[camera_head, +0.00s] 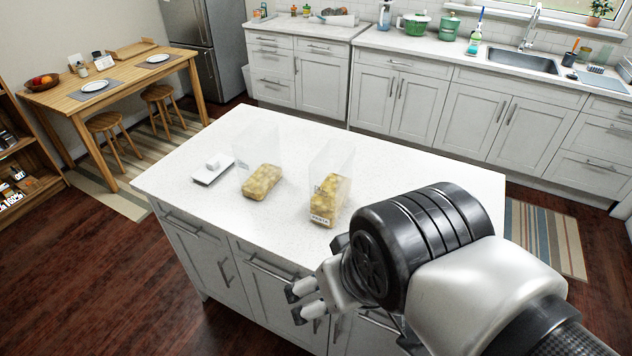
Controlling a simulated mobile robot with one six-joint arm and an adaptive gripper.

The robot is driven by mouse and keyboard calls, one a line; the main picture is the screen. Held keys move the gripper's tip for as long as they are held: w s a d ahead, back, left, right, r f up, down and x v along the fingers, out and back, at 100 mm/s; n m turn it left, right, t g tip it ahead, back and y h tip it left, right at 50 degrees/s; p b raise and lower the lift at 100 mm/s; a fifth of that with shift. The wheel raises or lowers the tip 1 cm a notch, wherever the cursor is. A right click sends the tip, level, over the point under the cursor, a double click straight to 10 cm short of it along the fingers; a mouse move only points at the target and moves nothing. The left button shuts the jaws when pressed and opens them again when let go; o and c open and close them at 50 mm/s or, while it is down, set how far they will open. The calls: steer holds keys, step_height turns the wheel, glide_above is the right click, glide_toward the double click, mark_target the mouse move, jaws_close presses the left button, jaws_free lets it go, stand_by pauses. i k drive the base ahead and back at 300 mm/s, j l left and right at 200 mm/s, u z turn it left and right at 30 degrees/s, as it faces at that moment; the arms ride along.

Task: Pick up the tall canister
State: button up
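Two clear canisters with yellow contents stand on the white island. The right canister (325,208) has its contents heaped higher and a white label low on its front. The left canister (262,182) holds a lower yellow heap, with a small label at its left side. Their clear walls are faint, and I cannot tell surely which is taller. My gripper (306,299) is in front of the island's near edge, below and apart from the right canister. Its two pale fingertips show a gap between them, with nothing held.
A flat whitish device with a small white block (213,169) lies left of the canisters. The island top (420,180) is clear to the right. A wooden table (115,77) with stools stands back left. Counters with a sink (522,63) line the back wall.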

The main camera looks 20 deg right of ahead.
mark_target(255, 151)
steer(key=i+j+u, duration=0.1)
steer(key=i+u, duration=0.15)
steer(key=i, duration=0.6)
